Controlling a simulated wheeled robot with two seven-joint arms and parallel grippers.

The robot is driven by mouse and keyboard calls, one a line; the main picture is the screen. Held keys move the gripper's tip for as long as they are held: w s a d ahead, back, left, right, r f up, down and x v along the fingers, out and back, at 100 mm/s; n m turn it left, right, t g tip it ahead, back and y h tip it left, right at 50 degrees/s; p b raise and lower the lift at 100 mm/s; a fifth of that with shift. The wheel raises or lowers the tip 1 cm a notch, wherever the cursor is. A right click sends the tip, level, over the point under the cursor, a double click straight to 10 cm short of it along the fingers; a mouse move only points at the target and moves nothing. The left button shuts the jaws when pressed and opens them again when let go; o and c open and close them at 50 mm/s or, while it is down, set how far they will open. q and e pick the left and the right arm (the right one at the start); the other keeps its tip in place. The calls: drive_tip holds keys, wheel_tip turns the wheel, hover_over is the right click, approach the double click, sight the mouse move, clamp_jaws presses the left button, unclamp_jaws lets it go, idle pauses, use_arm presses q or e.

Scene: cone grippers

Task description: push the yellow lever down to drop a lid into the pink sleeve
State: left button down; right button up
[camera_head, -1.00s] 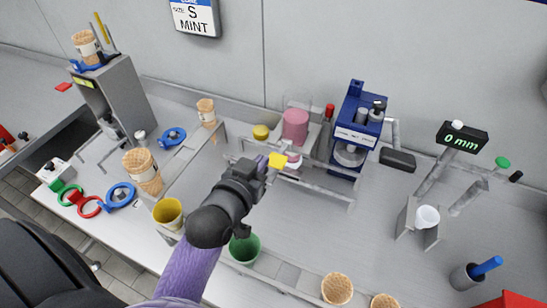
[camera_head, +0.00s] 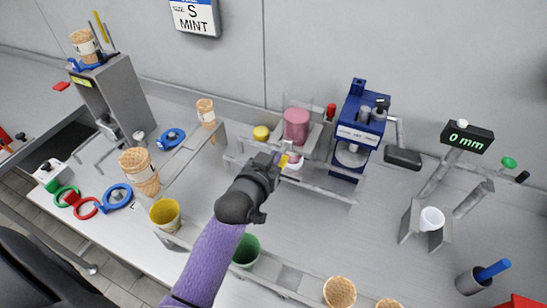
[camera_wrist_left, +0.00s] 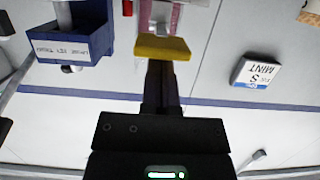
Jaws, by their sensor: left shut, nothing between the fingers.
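The yellow lever (camera_head: 284,160) sits at the front of the dispenser below the pink cylinder, mostly covered by my gripper in the head view. In the left wrist view the yellow lever (camera_wrist_left: 162,47) is a wide bar right at the tips of the fingers; I cannot tell whether they touch it. My left gripper (camera_head: 276,160) is shut and empty, its fingers (camera_wrist_left: 162,72) together. The pink sleeve (camera_head: 296,125) looks like an upright pink cylinder behind the lever. My right gripper is not in view.
A metal rail (camera_head: 320,190) runs in front of the dispenser. A blue machine (camera_head: 358,130) stands close on its right, and a yellow round piece (camera_head: 261,133) on its left. Green (camera_head: 246,250) and yellow (camera_head: 165,213) cups stand nearer.

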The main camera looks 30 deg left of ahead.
use_arm(q)
drive_tip(key=shift+f+t+b, duration=0.3)
drive_tip(key=shift+t+b, duration=0.1)
drive_tip(key=shift+b, duration=0.15)
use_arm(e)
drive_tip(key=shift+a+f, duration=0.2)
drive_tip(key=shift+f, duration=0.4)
use_arm(q)
drive_tip(key=shift+s+f+t+b, duration=0.1)
drive_tip(key=shift+f+t+b, duration=0.2)
drive_tip(key=shift+f+b, duration=0.15)
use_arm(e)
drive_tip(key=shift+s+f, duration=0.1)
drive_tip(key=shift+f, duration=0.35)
use_arm(q)
drive_tip(key=shift+f, duration=0.9)
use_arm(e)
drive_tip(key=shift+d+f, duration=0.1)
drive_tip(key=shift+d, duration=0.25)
use_arm(q)
wheel_tip(320, 180, up, 10)
drive_tip(key=p, duration=0.3)
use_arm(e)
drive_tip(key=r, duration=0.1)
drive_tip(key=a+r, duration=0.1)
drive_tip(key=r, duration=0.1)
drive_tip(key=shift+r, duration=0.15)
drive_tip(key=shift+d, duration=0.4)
